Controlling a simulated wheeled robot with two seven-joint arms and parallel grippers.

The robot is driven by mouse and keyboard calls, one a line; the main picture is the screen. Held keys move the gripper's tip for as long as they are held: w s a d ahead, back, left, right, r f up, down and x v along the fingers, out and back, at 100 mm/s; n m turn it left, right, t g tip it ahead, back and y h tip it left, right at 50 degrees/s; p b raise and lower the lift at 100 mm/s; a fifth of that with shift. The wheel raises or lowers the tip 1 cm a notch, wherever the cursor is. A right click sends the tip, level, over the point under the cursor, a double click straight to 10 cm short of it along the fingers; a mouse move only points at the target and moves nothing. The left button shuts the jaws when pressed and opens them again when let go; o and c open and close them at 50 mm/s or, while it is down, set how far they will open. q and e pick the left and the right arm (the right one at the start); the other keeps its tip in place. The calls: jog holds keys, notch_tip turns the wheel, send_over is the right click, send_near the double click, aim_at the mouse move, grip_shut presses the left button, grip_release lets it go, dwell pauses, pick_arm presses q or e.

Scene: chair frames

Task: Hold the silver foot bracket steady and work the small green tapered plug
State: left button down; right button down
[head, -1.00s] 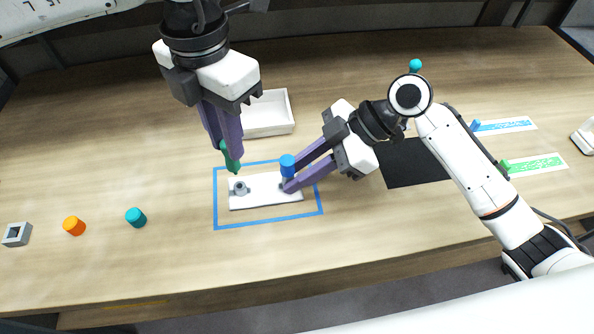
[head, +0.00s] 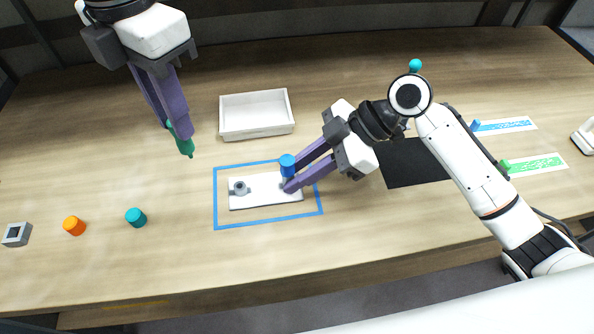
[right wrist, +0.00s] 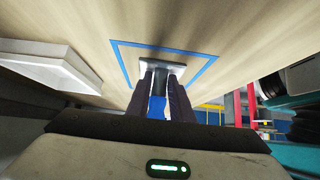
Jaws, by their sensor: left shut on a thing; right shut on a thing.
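The small green tapered plug (head: 182,142) is held point down in my left gripper (head: 175,122), which is shut on it. It hangs in the air left of the white tray, up and left of the blue outline. The silver foot bracket (head: 262,198) lies flat inside the blue taped outline. A round socket (head: 240,188) at its left end shows a dark hole. My right gripper (head: 288,180) is shut at the bracket's right end, around the post beneath a blue cap (head: 287,163). The right wrist view also shows the blue cap (right wrist: 157,107) between the fingers.
An empty white tray (head: 257,132) stands behind the outline. A teal cylinder (head: 136,217), an orange cylinder (head: 74,226) and a grey square block (head: 17,234) stand at the left. A black mat (head: 412,164) and blue and green labelled strips lie at the right.

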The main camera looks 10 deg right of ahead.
jog(key=shift+s+d+f, duration=0.15)
jog(key=shift+f, duration=0.25)
jog(key=c, duration=1.5)
grip_release()
jog(key=v, duration=1.2)
jog(key=shift+r, duration=0.4)
